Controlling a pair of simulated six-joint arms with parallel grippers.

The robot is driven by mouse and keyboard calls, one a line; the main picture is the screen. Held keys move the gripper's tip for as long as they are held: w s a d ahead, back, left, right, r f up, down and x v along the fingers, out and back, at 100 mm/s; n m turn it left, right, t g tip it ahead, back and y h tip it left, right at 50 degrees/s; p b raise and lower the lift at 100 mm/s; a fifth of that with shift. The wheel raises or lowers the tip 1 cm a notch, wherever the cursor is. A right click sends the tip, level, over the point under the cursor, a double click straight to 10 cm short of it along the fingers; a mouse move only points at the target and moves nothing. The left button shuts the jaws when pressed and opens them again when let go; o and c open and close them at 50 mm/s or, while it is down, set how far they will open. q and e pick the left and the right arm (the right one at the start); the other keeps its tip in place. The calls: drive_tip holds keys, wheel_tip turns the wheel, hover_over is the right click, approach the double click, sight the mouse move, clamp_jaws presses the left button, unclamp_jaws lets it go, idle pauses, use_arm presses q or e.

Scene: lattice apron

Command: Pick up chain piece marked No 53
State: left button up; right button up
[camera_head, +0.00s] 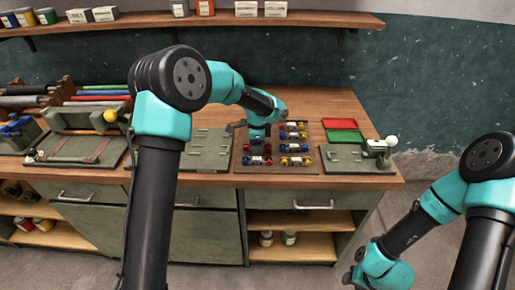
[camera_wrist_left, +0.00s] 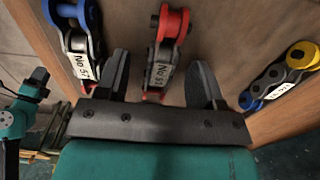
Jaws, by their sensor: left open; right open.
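In the left wrist view, a chain piece with a red end and dark links (camera_wrist_left: 167,34) lies on the wooden board between my open left fingers (camera_wrist_left: 164,75). Its white label appears to read No 53, though the last digit is blurred. The fingers stand either side of it, apart from it, and its near end is partly hidden by the gripper body. In the head view my left gripper (camera_head: 258,146) is low over the board of chain pieces (camera_head: 280,167). My right arm hangs at the lower right, with its gripper out of frame.
A chain piece with a blue end (camera_wrist_left: 72,14) lies close left of the left finger; a blue-and-yellow one (camera_wrist_left: 280,76) lies to the right. In the head view, red (camera_head: 338,124) and green (camera_head: 345,136) trays and a grey-green fixture plate (camera_head: 345,162) are to the right.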

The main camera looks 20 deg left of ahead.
use_arm(q)
drive_tip(key=shift+c, duration=0.2)
drive_tip(key=c, duration=1.1)
drive_tip(key=shift+r, duration=0.15)
drive_tip(key=shift+r, duration=1.35)
drive_tip(key=s+d, duration=0.1)
drive_tip(key=s, duration=0.4)
drive_tip(key=s+d+r, duration=0.1)
drive_tip(key=s+d, duration=0.1)
drive_tip(key=s, duration=0.3)
drive_tip(key=s+d+r, duration=0.1)
drive_tip(key=s, duration=0.4)
drive_tip(key=shift+s+d, duration=0.2)
drive_tip(key=shift+d, duration=0.05)
drive_tip(key=shift+a, duration=0.1)
